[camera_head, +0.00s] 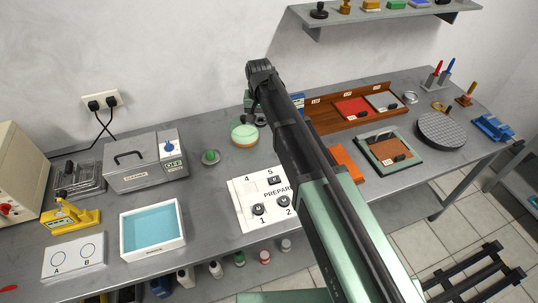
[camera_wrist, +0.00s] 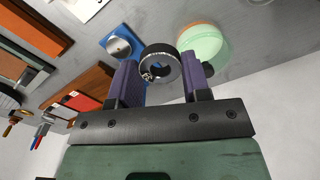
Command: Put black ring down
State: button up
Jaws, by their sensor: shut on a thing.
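The black ring (camera_wrist: 149,56) sits between the two purple fingers of my gripper (camera_wrist: 160,66) in the wrist view. The gripper is shut on it, and the ring's hole and a pale marking on its face show. In the head view the gripper end is mostly hidden behind my own arm, so the ring cannot be made out there. A white board (camera_head: 242,205) with numbered spots lies on the bench to the left of my arm, with several small black pieces on it; my arm covers its right part.
A green round dish (camera_head: 244,134) is close to my gripper and also shows in the wrist view (camera_wrist: 203,45). A blue block with a metal disc (camera_wrist: 120,48) is beside the ring. A blue-lined tray (camera_head: 152,232) and wooden rack (camera_head: 330,124) flank the arm. Bare bench shows around the green knob (camera_head: 210,157).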

aim_at(262, 161)
notch_tip(262, 161, down, 20)
jog(key=b, duration=1.8)
jog(key=shift+b, duration=0.3)
jog(key=shift+r+p, duration=0.3)
jog(key=shift+r, duration=0.1)
jog(key=shift+f, duration=0.25)
jog(key=o, duration=0.9)
jog(key=shift+c, duration=0.2)
notch_tip(262, 161, up, 13)
jog(key=p, duration=1.2)
jog(key=s+d, duration=0.8)
jog(key=s, duration=0.3)
jog(key=s+d+n, duration=0.1)
jog(key=s+d, duration=0.7)
jog(key=s, duration=0.4)
jog(key=shift+s+f, duration=0.25)
jog(key=shift+o, duration=0.5)
jog(key=shift+w, duration=0.25)
